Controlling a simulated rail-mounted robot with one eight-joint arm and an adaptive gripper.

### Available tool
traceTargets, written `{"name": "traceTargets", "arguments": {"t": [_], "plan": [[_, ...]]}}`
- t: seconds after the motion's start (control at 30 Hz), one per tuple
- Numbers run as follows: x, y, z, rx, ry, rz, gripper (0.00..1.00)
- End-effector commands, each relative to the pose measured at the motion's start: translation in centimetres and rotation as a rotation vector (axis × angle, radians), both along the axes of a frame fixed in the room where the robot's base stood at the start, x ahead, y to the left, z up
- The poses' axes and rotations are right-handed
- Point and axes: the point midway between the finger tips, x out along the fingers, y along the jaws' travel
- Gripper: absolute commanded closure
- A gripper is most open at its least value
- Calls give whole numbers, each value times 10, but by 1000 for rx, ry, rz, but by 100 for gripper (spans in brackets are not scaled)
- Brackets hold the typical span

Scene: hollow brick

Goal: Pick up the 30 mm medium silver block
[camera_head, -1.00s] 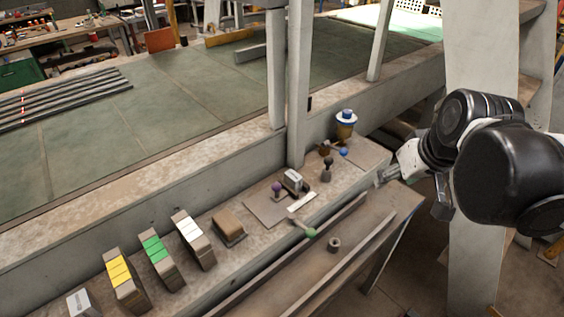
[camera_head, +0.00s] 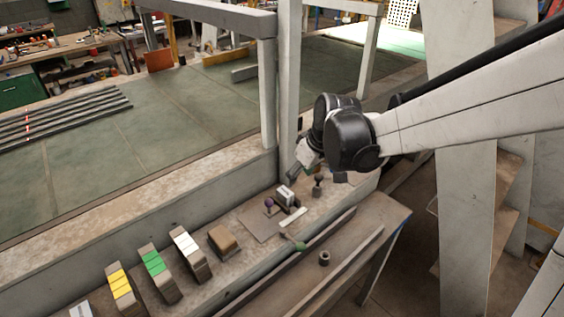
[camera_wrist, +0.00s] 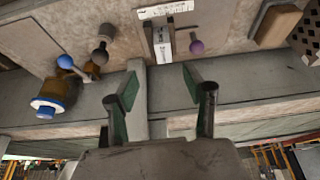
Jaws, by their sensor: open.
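A small silver-grey block (camera_head: 285,196) with a pale, marked face stands on a thin plate (camera_head: 258,222) on the ledge. It also shows in the wrist view (camera_wrist: 163,44), top centre, ahead of the fingertips. I take it for the silver block; its size cannot be read. My gripper (camera_wrist: 160,78) is open and empty, its two green-padded fingers spread apart. The block lies beyond the gap between them, apart from both. In the head view my gripper (camera_head: 295,172) is just above and behind the block, partly hidden by my wrist.
Yellow (camera_head: 120,284), green (camera_head: 154,263) and white-topped (camera_head: 186,241) blocks line the ledge. An upright post (camera_head: 288,110) stands behind.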

Motion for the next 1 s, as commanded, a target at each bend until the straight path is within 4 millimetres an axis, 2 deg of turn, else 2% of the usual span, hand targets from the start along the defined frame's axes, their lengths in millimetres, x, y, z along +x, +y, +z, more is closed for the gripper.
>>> {"name": "traceTargets", "arguments": {"t": [0.33, 0.73, 1.0], "plan": [[15, 13, -45, 0, -1, -1, 54], [22, 22, -65, -1, -1, 0, 54], [33, 35, -91, 0, -1, -1, 54]]}}
